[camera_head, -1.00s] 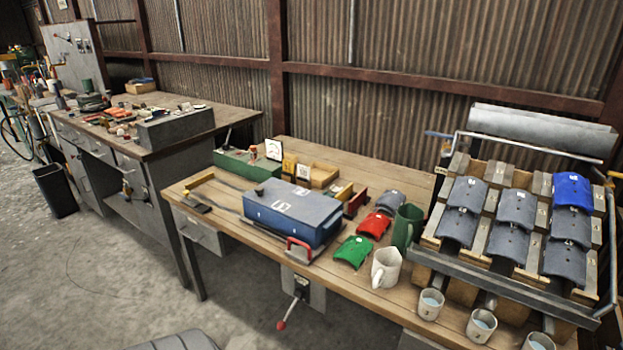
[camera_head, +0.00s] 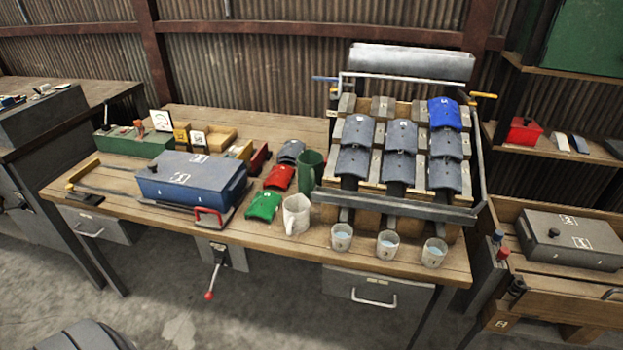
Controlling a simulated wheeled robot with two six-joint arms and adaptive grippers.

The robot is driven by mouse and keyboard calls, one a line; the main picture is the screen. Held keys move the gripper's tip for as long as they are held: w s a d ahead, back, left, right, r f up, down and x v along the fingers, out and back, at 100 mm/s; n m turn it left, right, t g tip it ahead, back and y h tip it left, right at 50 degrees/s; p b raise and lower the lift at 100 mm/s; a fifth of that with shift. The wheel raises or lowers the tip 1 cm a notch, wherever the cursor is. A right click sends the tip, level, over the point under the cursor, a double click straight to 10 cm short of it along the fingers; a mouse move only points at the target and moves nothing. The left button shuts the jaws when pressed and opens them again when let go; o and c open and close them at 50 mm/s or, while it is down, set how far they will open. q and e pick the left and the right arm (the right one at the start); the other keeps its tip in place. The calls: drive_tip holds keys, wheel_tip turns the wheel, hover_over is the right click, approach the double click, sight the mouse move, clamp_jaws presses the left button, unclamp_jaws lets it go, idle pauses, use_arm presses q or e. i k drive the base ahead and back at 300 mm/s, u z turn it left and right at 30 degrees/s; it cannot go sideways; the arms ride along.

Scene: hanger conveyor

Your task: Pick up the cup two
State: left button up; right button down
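Three small pale cups with bluish contents stand in a row at the front edge of the wooden workbench (camera_head: 300,252), in front of the slanted rack. They are the left cup (camera_head: 341,237), the middle cup (camera_head: 387,245) and the right cup (camera_head: 434,253). Marks on them are too small to read, so I cannot tell which is cup two. A white mug (camera_head: 297,214) and a taller green mug (camera_head: 309,176) stand to the left of the row. Neither of my grippers is in view.
The slanted rack (camera_head: 400,200) holds several grey curved plates and one blue plate (camera_head: 445,113). Red (camera_head: 279,177) and green (camera_head: 263,206) plates lie left of the mugs, near a blue box (camera_head: 193,180). A crate (camera_head: 570,290) and shelves stand at the right.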

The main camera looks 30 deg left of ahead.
sight(388, 241)
drive_tip(key=z, duration=0.65)
drive_tip(key=k, duration=1)
drive_tip(key=z, duration=1.4)
drive_tip(key=i, duration=1.7)
drive_tip(key=u, duration=0.65)
drive_tip(key=i, duration=1)
drive_tip(key=u, duration=1.65)
drive_tip(key=i, duration=0.9)
drive_tip(key=u, duration=0.95)
